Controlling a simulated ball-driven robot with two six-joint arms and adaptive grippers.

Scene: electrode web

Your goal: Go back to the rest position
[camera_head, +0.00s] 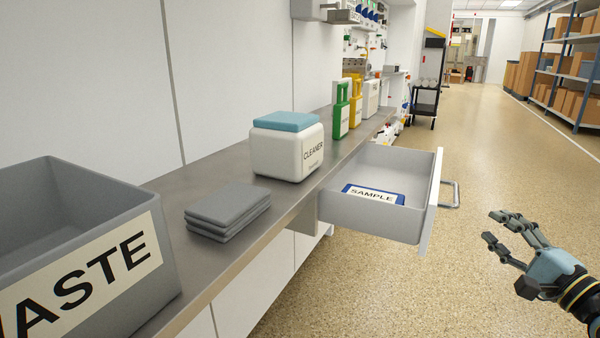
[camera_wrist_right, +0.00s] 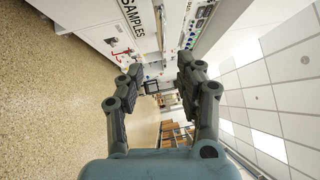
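My right gripper (camera_head: 508,240) is at the lower right of the head view, out over the floor and to the right of the open drawer. Its fingers are spread with nothing between them; the right wrist view also shows the open fingers (camera_wrist_right: 155,90) with empty space between. It is apart from the drawer (camera_head: 375,225) and its handle (camera_head: 450,194). The left gripper is not in view.
The steel counter (camera_head: 243,227) holds a grey waste bin (camera_head: 150,270), folded grey cloths (camera_head: 228,210) and a white cleaner box (camera_head: 285,153) with a blue top. A sample card (camera_head: 373,195) lies in the drawer, which juts into the aisle. The floor (camera_head: 400,300) is clear.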

